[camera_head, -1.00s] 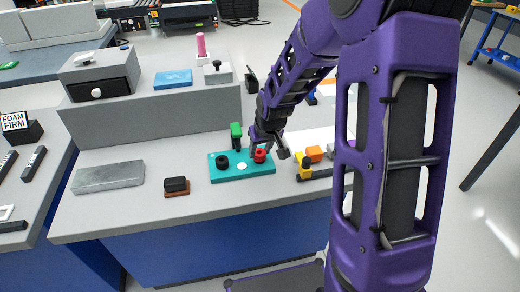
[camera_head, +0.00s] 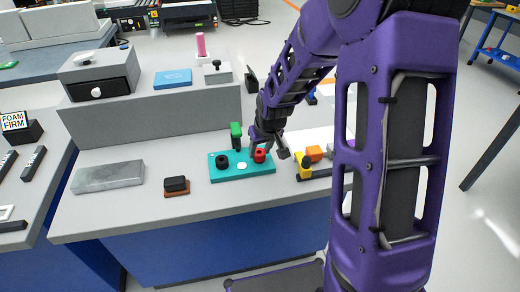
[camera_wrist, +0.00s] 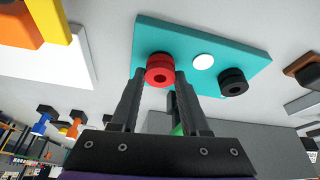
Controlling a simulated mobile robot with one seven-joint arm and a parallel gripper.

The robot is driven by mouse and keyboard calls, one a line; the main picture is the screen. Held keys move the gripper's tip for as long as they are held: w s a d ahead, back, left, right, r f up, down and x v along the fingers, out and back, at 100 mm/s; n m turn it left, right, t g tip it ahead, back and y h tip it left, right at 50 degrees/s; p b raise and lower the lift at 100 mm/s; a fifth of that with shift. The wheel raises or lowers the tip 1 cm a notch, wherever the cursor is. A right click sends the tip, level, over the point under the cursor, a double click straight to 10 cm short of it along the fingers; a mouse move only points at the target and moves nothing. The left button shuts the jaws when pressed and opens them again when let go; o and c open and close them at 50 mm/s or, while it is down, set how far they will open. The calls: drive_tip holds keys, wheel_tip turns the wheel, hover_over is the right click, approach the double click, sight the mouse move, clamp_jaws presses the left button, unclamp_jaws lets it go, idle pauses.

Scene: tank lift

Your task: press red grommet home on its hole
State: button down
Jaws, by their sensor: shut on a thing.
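The red grommet (camera_head: 259,155) is at the right part of the teal plate (camera_head: 230,178). In the wrist view the red grommet (camera_wrist: 160,70) sits between the fingertips of my gripper (camera_wrist: 158,82), which is shut on it. The grommet is against or just over the plate (camera_wrist: 235,55); I cannot tell whether it is fully seated, and its hole is hidden. A black grommet (camera_head: 222,161) is on the left part of the plate and also shows in the wrist view (camera_wrist: 233,82). A white disc (camera_wrist: 203,61) lies between the two grommets.
A green-topped post (camera_head: 236,136) stands just behind the plate. Yellow and orange blocks (camera_head: 306,160) are close to the right of my gripper. A black block on a brown base (camera_head: 176,186) and a grey slab (camera_head: 108,176) lie left. The bench front is clear.

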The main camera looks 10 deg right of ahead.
drive_tip(key=shift+f, duration=0.1)
idle(0.8)
drive_tip(key=shift+c, duration=1.6)
unclamp_jaws()
drive_tip(key=shift+o, duration=0.2)
drive_tip(key=shift+o, duration=1.4)
drive_tip(key=shift+r+p, duration=2.7)
drive_tip(key=shift+r, duration=0.8)
